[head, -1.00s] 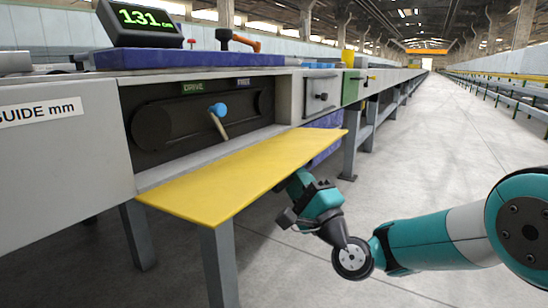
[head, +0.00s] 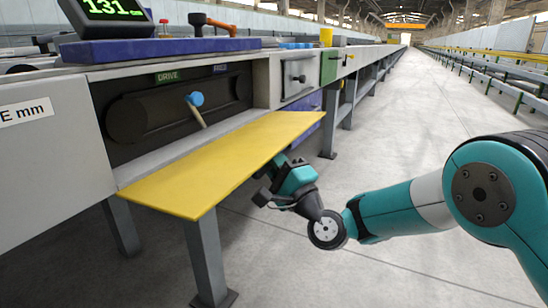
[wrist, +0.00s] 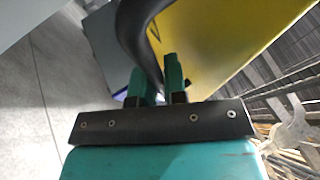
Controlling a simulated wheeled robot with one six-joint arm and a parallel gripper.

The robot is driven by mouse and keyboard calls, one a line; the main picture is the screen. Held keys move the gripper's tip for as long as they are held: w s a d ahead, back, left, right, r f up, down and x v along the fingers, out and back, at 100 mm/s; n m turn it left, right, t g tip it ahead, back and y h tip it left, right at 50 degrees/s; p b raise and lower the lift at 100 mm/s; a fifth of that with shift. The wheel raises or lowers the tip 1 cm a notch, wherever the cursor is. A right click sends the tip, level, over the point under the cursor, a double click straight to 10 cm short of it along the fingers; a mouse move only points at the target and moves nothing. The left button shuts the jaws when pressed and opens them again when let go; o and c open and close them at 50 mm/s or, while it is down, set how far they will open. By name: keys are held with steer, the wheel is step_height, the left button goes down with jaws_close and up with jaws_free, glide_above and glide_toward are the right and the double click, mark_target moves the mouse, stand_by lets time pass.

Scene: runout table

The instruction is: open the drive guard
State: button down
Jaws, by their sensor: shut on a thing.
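The drive guard (head: 220,165) is a yellow panel. It is hinged down, standing out nearly flat from the front of the table below the dark drive recess (head: 150,120). The recess is uncovered. In the wrist view the guard's yellow face (wrist: 205,40) fills the top right, with a curved black handle (wrist: 140,30) on it. My gripper (wrist: 153,78) has its green fingers closed on either side of this handle. In the head view the fingertips and handle are hidden beneath the guard, and only my wrist shows at its right edge.
A lever with a blue knob (head: 195,99) stands in the recess. A grey table leg (head: 208,255) stands under the guard. A grey box with a small handle (head: 299,78) is to the right. The floor on the right (head: 400,130) is clear.

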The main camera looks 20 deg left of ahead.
mark_target(274, 150)
step_height(274, 150, up, 3)
steer(key=p, duration=0.3)
steer(key=shift+f+g+h, duration=0.2)
steer(key=shift+g+h, duration=0.1)
steer(key=shift+g, duration=0.1)
steer(key=shift+r+n+p, duration=0.2)
steer(key=shift+n+p, duration=0.2)
steer(key=shift+p, duration=0.65)
steer(key=shift+h, duration=0.3)
steer(key=shift+f+g, duration=0.2)
steer(key=shift+g, duration=0.1)
steer(key=c, duration=1.4)
jaws_free()
steer(key=shift+c, duration=0.2)
steer(key=shift+d+f, duration=0.1)
steer(key=shift+d, duration=0.05)
